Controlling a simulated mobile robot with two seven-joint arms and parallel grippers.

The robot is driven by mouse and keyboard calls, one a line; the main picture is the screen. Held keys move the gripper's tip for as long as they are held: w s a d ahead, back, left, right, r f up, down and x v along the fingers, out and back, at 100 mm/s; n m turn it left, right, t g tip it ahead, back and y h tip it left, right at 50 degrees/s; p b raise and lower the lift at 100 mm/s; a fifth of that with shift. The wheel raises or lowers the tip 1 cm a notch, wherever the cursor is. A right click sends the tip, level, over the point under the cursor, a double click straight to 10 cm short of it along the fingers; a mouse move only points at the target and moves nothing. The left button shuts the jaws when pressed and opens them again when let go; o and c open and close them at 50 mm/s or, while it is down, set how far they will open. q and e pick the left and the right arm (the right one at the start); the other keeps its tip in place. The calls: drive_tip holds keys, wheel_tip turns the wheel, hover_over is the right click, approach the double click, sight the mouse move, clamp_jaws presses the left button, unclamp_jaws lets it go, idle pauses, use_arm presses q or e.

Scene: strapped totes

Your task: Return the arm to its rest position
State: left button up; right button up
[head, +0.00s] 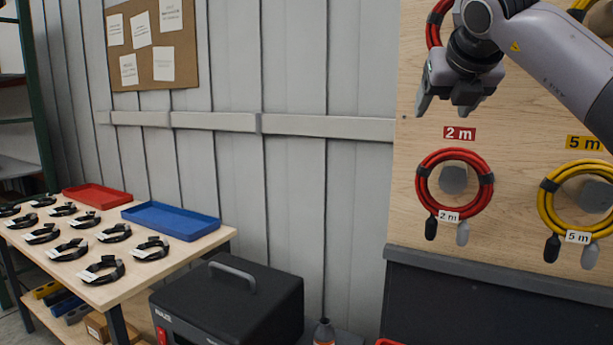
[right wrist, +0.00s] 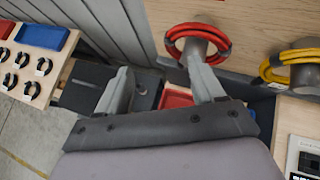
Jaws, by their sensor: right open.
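My right gripper (head: 447,108) is open and empty in front of the wooden cable board (head: 420,190), at the upper right of the head view. In the right wrist view its two fingers (right wrist: 160,88) are spread apart with nothing between them. My right arm comes in from the upper right. A red cable coil (head: 455,183) labelled 2 m hangs on a peg below the gripper, apart from it. It seems to be the red coil (right wrist: 198,42) behind the right finger in the right wrist view. My left gripper is not in view.
A yellow 5 m coil (head: 578,200) hangs to the right, and part of another red coil shows behind my arm. A black case (head: 228,300) stands below. At left, a table (head: 150,265) holds several black straps, a red tray (head: 97,197) and a blue tray (head: 170,220).

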drive_tip(key=a+f+n+g+y, duration=0.4)
drive_tip(key=a+f+y, duration=0.5)
drive_tip(key=a+f, duration=0.75)
drive_tip(key=s+a+f+m+g+y, duration=0.2)
drive_tip(key=s+a+f+m+y, duration=0.1)
drive_tip(key=s+a+f+y, duration=0.7)
drive_tip(key=s+d+f+m+t+h, duration=0.3)
drive_tip(key=d+f+m+t+h, duration=0.3)
drive_tip(key=f+m, duration=0.55)
drive_tip(key=s+d+f+m+t+h, duration=0.3)
drive_tip(key=d+f+m+t, duration=0.45)
drive_tip(key=m, duration=0.65)
drive_tip(key=s+d+f+m+g+h, duration=0.3)
drive_tip(key=s+d+f+m+g, duration=0.1)
drive_tip(key=s+f, duration=0.5)
drive_tip(key=s+d+f+m+g+h, duration=0.3)
drive_tip(key=s+d+f, duration=0.3)
drive_tip(key=s+f, duration=0.3)
drive_tip(key=shift+f+m+g, duration=0.4)
drive_tip(key=shift+m+g, duration=0.15)
